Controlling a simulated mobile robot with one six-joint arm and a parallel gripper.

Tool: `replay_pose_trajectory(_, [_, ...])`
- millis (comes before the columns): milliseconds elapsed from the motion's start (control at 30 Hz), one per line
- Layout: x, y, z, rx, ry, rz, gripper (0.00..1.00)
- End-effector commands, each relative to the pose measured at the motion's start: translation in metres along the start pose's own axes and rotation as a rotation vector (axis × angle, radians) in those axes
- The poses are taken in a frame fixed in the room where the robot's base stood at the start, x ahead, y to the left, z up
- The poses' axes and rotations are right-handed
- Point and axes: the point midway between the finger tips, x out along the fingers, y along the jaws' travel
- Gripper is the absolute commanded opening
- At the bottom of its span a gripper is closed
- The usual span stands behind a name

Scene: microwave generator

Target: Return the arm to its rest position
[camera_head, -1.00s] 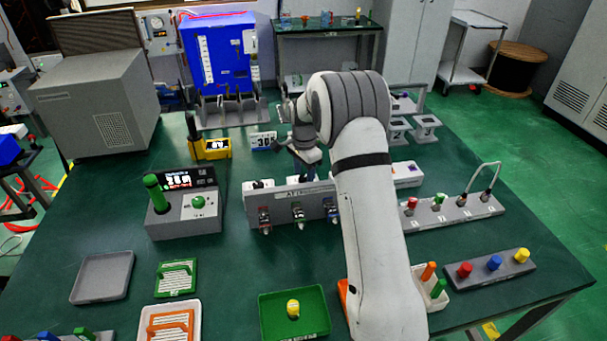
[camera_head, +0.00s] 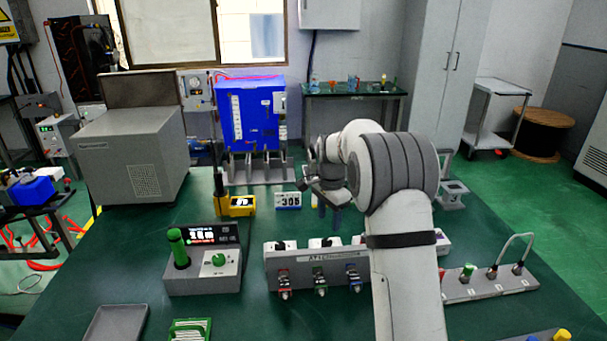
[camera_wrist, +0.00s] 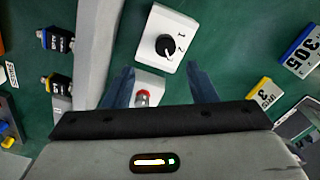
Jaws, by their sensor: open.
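My arm (camera_head: 405,260) rises from the bottom right of the head view and bends at a grey-banded elbow. My gripper (camera_head: 328,210) hangs above the green table (camera_head: 255,310), beyond the grey panel of coloured connectors (camera_head: 318,270). In the wrist view my gripper (camera_wrist: 160,85) has its two blue-grey fingers spread apart, with nothing held between them. Below it, a white box with a black rotary knob (camera_wrist: 167,45) and a white piece with a red knob (camera_wrist: 143,95) show. The gap between fingers and table is hard to judge.
A console with a green lever (camera_head: 203,265) stands left of the connector panel. A blue unit (camera_head: 250,115) and a grey machine (camera_head: 135,150) stand at the back. A yellow meter (camera_head: 236,205) and a 305 card (camera_head: 288,200) are left of the gripper. A switch strip (camera_head: 487,282) lies right.

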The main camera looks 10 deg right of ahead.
Motion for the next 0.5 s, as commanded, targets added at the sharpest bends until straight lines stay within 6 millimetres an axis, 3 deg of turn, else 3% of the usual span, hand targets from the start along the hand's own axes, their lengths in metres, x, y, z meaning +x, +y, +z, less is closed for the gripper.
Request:
replay_pose_trajectory(200, [-0.055, 0.058, 0.029, -0.216, 0.027, -0.041, 0.52])
replay_pose_trajectory(500, [-0.098, 0.162, 0.082, -0.562, 0.081, -0.085, 0.52])
